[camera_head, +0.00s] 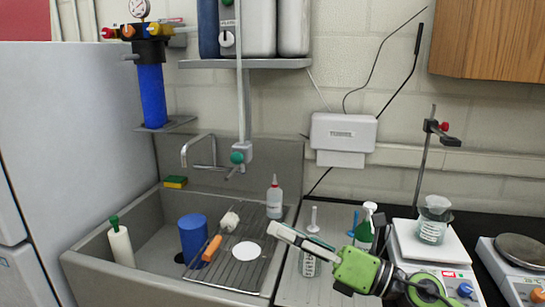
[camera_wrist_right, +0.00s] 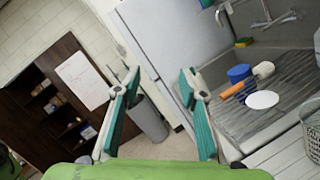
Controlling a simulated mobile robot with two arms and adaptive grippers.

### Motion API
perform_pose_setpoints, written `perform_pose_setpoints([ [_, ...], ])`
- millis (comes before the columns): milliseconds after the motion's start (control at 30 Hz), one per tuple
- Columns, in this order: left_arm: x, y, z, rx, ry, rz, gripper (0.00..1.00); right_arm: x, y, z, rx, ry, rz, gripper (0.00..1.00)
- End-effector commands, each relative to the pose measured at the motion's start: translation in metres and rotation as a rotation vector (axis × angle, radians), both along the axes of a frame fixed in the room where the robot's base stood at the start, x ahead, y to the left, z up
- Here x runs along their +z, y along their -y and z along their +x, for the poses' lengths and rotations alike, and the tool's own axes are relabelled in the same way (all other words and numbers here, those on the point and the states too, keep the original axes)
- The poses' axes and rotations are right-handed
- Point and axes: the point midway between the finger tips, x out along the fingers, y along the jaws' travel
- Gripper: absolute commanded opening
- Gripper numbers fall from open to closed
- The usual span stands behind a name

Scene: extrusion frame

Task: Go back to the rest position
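My right gripper (camera_head: 290,236) reaches in from the lower right in the head view, with its green body over the counter by the sink's right edge. Its pale fingers point left toward the drying rack. In the right wrist view the two teal-padded fingers of the gripper (camera_wrist_right: 160,80) stand well apart with nothing between them. The gripper hangs above the surface and holds nothing. My left gripper is not in either view.
Bottles stand close to my gripper, including a green one (camera_head: 364,232).

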Motion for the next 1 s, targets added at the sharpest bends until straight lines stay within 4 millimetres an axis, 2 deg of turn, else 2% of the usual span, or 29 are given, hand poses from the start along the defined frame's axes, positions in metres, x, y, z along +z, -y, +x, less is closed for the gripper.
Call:
perform_pose_setpoints([
  [67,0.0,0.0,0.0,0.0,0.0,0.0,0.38,0.009,0.01,0.003,-0.074,-0.133,0.231,0.38],
  [133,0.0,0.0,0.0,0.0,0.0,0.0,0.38,0.009,0.029,0.01,-0.156,-0.263,0.429,0.38],
  [233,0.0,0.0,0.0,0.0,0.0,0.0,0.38,-0.01,0.066,0.021,-0.289,-0.466,0.693,0.38],
  [267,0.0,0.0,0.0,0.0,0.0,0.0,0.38,-0.02,0.079,0.023,-0.334,-0.531,0.769,0.38],
  [367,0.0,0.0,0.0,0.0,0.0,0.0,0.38,-0.069,0.119,0.021,-0.495,-0.756,1.003,0.38],
  [467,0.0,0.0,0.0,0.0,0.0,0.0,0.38,-0.134,0.154,0.004,-0.675,-0.988,1.213,0.38],
  [500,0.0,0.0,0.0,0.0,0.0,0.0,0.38,-0.16,0.164,-0.008,-0.746,-1.074,1.281,0.38],
  [567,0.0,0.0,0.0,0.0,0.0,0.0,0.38,-0.198,0.177,-0.029,-0.855,-1.2,1.373,0.38],
  [600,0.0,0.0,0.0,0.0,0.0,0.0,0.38,-0.223,0.183,-0.046,-0.926,-1.28,1.427,0.38],
  [700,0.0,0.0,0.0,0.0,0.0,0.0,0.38,-0.277,0.191,-0.094,-1.104,-1.468,1.537,0.38],
  [800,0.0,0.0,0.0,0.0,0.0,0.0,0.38,-0.316,0.192,-0.142,-1.261,-1.62,1.607,0.38],
  [1000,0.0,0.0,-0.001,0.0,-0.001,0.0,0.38,-0.36,0.186,-0.225,-1.511,-1.84,1.675,0.38],
])
